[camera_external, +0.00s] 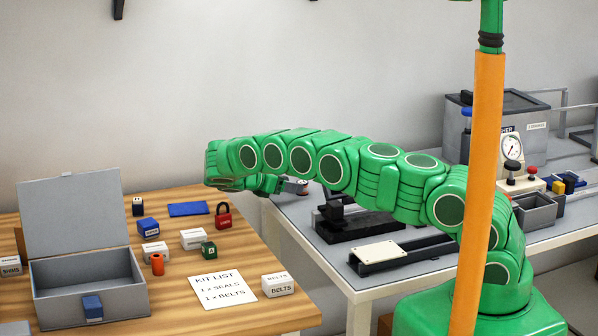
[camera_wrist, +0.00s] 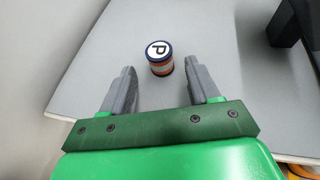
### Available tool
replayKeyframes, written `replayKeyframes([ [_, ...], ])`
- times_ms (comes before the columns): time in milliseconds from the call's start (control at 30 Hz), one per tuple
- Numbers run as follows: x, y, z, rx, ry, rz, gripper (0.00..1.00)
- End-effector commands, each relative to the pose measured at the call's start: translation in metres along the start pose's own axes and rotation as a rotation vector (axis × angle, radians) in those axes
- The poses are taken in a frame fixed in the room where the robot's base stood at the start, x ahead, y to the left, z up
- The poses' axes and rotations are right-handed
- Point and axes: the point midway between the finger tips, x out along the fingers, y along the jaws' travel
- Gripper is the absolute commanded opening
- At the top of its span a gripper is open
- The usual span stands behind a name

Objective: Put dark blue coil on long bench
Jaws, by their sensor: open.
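My gripper (camera_external: 294,187) is open over the left end of the grey-topped bench (camera_external: 300,222), which looks like the long bench. In the wrist view my open gripper (camera_wrist: 160,68) has a short upright cylinder (camera_wrist: 159,58) between and just beyond its fingertips. A small dark blue piece (camera_external: 138,206) stands on the wooden table.
The wooden table (camera_external: 185,275) holds an open grey box (camera_external: 130,275), several small blocks, a red padlock (camera_external: 223,215) and a kit list (camera_external: 222,291). A black fixture (camera_external: 355,225) and a gauge unit (camera_external: 510,160) stand on the grey bench, right of my gripper.

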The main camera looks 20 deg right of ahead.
Motion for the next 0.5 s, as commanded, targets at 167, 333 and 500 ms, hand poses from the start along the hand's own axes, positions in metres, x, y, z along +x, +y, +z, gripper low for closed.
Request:
replayKeyframes([
  [167,-0.035,0.000,0.000,0.000,-0.002,0.001,0.61],
  [333,-0.064,0.001,0.000,0.002,-0.001,0.001,0.61],
  [500,-0.078,0.000,0.000,-0.001,-0.002,-0.003,0.61],
])
